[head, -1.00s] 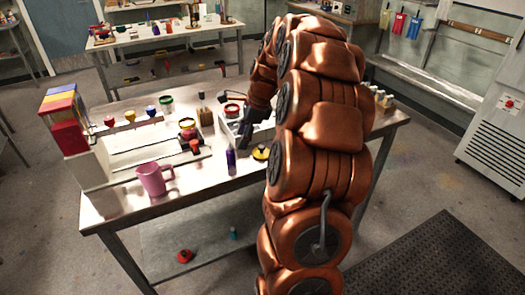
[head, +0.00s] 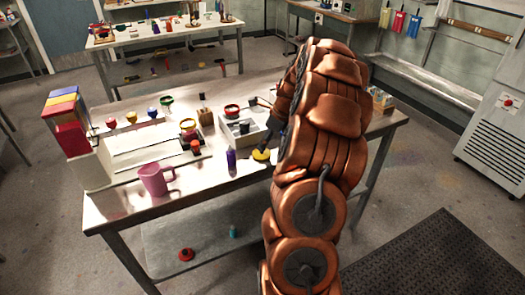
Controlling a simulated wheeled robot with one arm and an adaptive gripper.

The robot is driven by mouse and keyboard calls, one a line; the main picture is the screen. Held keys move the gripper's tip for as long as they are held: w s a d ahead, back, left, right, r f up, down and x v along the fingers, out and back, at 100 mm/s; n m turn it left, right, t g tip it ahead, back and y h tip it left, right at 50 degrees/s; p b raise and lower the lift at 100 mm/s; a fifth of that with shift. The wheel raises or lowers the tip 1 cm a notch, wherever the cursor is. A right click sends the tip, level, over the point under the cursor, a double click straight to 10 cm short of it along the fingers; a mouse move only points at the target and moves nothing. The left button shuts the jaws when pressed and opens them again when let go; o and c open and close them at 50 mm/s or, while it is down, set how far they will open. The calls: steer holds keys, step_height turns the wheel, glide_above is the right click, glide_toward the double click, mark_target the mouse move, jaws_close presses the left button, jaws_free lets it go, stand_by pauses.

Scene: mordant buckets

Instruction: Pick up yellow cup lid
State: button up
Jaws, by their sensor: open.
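The yellow cup lid (head: 260,156) lies flat on the metal table near its front edge, just right of a purple bottle (head: 231,158). My gripper (head: 268,146) is dark and small in this view. It points down right over the lid and seems to cover part of its top. The gripper is open. My arm hides much of it, and I cannot tell whether the fingertips touch the lid.
A pink mug (head: 155,180) stands at the front left. A red-and-yellow box stack (head: 70,120) stands at the left end. The front strip between mug and lid is mostly clear.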

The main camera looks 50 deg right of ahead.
steer(key=x, duration=0.2)
steer(key=p+x, duration=0.1)
steer(key=shift+s+a+f, duration=0.1)
steer(key=shift+s+f, duration=0.1)
jaws_close()
stand_by(0.4)
